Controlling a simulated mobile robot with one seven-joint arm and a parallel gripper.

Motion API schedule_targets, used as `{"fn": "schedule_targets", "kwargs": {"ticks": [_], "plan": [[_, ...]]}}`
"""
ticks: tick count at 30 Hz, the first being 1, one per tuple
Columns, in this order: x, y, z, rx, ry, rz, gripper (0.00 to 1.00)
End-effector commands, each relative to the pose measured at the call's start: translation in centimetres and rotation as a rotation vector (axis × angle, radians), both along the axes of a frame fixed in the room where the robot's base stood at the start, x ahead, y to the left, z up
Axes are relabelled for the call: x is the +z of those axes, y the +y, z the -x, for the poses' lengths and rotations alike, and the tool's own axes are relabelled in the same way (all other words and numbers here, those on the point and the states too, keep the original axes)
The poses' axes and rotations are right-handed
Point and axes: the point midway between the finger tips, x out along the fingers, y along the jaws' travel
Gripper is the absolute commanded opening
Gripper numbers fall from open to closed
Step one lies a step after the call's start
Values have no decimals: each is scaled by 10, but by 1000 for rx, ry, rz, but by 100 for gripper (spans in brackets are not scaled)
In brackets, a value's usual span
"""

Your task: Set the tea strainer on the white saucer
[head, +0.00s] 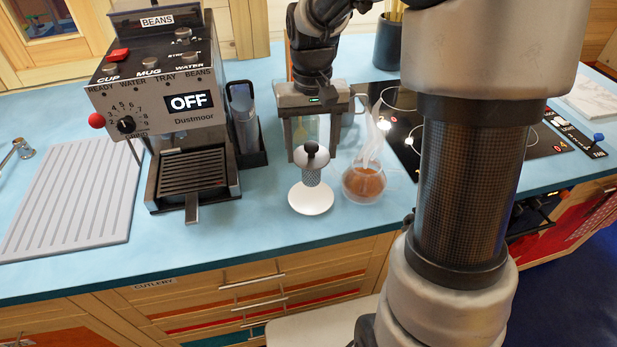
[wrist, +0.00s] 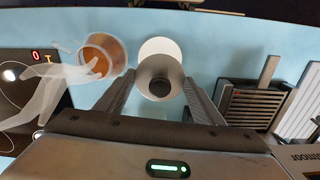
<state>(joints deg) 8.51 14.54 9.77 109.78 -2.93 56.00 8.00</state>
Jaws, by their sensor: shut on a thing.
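The tea strainer (head: 311,174) has a black knob, a pale round flange and a mesh basket below. It is upright, and my gripper (head: 308,150) is shut on it; in the wrist view the flange (wrist: 160,70) lies between the fingertips (wrist: 160,82). The white saucer (head: 311,203) lies on the blue counter, partly covered by the strainer in both views. The basket's lower end overlaps the back half of the saucer in the head view. I cannot tell whether it touches.
A clear glass of steaming brown tea (head: 364,183) stands close right of the saucer. The coffee machine (head: 180,110) and its drip tray stand at left. A black hob (head: 440,130) lies at right. The counter's front edge is just before the saucer.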

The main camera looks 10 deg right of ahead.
Motion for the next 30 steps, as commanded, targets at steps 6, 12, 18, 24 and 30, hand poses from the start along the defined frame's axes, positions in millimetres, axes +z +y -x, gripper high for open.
{"fn": "schedule_targets", "kwargs": {"ticks": [6, 12, 18, 24, 30], "plan": [[-23, 0, 0, 1, 0, 0, 27], [-48, 0, 0, 0, 2, 0, 27], [-59, 0, 0, 0, -2, 0, 27], [-61, 0, 0, 0, -2, 0, 27], [-62, 0, 0, 0, -1, 0, 80]]}}
